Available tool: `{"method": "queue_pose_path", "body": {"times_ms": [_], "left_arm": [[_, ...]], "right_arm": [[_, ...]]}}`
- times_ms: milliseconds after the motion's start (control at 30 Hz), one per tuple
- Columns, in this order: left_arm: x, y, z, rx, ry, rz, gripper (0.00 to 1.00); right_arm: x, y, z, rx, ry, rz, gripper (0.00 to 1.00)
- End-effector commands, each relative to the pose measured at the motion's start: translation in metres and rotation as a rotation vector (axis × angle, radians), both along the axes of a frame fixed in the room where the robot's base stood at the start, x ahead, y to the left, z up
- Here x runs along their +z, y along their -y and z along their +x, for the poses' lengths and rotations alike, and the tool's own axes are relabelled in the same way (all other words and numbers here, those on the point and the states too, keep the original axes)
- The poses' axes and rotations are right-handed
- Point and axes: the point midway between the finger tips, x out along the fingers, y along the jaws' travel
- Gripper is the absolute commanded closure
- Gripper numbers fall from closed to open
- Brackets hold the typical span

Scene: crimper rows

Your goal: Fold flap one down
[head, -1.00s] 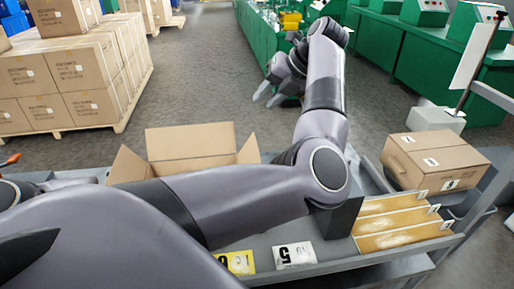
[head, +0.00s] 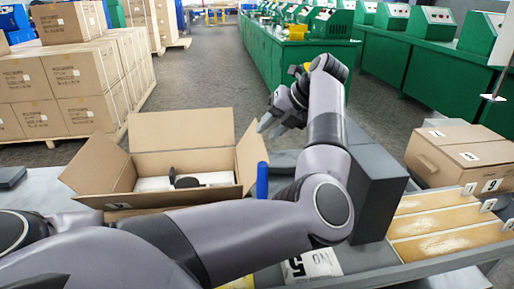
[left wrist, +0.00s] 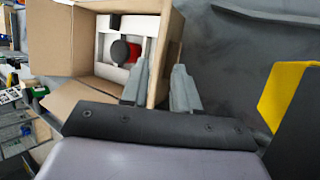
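An open cardboard box (head: 165,197) stands on the grey work surface left of centre in the head view. Its back flap (head: 182,132) stands up, its left flap (head: 97,165) leans outward and its right flap (head: 250,155) stands up. White packing with a dark object (head: 186,181) shows inside. My arm hides part of the box's front. My right gripper is not in view.
A blue post (head: 262,181) stands right of the box. A closed carton (head: 462,152) and wooden strips numbered 1 to 3 (head: 440,222) lie at the right. Stacked cartons (head: 65,80) stand on a pallet at the back left. Green benches (head: 300,55) stand behind.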

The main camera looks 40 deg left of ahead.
Motion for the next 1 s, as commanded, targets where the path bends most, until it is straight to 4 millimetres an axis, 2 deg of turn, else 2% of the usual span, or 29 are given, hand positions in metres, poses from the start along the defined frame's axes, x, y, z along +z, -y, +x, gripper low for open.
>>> {"method": "queue_pose_path", "body": {"times_ms": [333,733,767,833,1000], "left_arm": [[-0.041,-0.031,-0.008,0.002,-0.002,-0.001,0.70],[-0.048,-0.038,-0.010,0.001,-0.001,-0.001,0.70],[-0.048,-0.038,-0.010,0.001,-0.001,-0.001,0.77],[-0.048,-0.038,-0.010,0.001,-0.001,-0.001,0.99],[-0.048,-0.037,-0.010,0.001,-0.001,-0.001,1.00]], "right_arm": [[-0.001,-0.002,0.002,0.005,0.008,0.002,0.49],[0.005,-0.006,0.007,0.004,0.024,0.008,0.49],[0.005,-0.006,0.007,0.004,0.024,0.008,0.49],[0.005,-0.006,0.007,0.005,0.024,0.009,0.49],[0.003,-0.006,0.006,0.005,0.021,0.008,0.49]]}}
